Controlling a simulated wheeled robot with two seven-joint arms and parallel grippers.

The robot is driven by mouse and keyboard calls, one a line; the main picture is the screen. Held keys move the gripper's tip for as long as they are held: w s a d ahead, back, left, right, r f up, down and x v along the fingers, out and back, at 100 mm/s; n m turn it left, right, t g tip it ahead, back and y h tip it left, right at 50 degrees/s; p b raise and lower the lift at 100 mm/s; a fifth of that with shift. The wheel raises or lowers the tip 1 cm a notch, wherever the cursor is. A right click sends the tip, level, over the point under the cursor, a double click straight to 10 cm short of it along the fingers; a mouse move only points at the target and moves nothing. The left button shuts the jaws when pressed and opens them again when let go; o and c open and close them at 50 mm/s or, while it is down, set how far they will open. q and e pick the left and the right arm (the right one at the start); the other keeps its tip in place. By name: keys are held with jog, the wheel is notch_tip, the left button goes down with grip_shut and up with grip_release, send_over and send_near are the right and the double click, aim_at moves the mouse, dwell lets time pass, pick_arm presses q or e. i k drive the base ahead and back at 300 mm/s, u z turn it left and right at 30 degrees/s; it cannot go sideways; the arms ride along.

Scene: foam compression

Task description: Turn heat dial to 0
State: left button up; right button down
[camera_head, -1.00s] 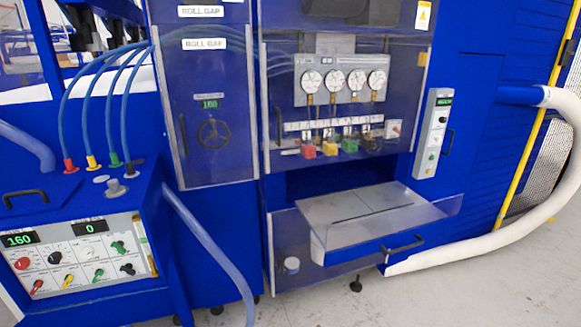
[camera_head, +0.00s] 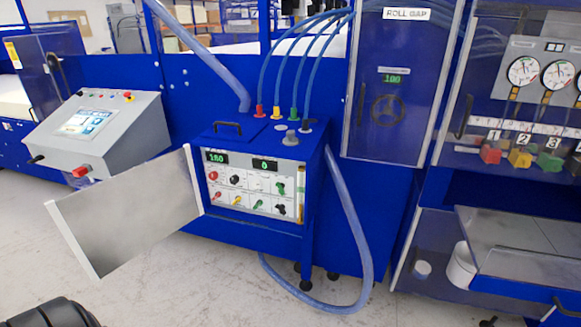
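The blue heater box (camera_head: 308,212) stands on casters near the middle of the view. Its grey control panel (camera_head: 250,186) carries several coloured knobs and two green displays. The left display (camera_head: 216,158) reads about 160 or 180, and the right display (camera_head: 265,165) reads 0. A red dial (camera_head: 213,175) sits under the left display. Which knob is the heat dial I cannot tell for sure. The panel's metal door (camera_head: 130,212) hangs wide open to the left. A dark part of mine shows at the bottom left corner; no gripper fingers show.
A grey console with a screen (camera_head: 95,130) stands at the left. Blue hoses run up from the box top, and a thick hose (camera_head: 350,230) loops down its right side. The roll gap cabinet (camera_head: 395,100) is at the right. Floor in front is clear.

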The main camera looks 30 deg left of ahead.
aim_at(213, 176)
jog(key=u, duration=1.3)
